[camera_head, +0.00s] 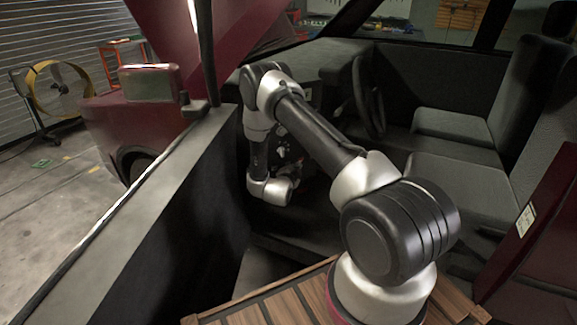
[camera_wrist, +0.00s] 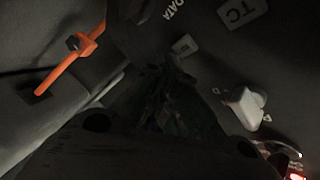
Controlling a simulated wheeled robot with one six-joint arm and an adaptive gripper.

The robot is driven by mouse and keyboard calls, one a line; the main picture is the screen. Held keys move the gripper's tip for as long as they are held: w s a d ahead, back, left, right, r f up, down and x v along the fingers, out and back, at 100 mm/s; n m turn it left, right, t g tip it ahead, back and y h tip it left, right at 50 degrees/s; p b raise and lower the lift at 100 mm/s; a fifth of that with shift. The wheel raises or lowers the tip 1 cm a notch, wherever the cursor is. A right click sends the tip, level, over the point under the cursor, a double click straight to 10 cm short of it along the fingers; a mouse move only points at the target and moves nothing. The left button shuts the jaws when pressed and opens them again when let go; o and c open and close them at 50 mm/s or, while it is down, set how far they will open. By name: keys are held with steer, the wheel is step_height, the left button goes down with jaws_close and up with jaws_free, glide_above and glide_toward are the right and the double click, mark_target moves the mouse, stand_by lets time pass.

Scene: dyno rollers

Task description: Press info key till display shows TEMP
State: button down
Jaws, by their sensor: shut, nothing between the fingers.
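In the wrist view my gripper (camera_wrist: 168,82) is dark and shut, with nothing between its fingers. Its tips are close to a dark panel below the printed word DATA (camera_wrist: 172,8). I cannot read the small one, and I cannot tell whether the tips touch the panel. No info key or display can be made out. In the head view my arm reaches into the car, and the gripper is hidden or too dark to see.
The wrist view shows an orange lever (camera_wrist: 70,63) at left, a white knob (camera_wrist: 246,105) at right and a red glow (camera_wrist: 296,176) at lower right. In the head view, the steering wheel (camera_head: 369,95) and seats (camera_head: 455,125) are right, the door (camera_head: 150,215) left.

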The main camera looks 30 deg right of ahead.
steer(key=shift+s, duration=0.1)
steer(key=shift+s+d, duration=0.15)
steer(key=shift+s, duration=2.25)
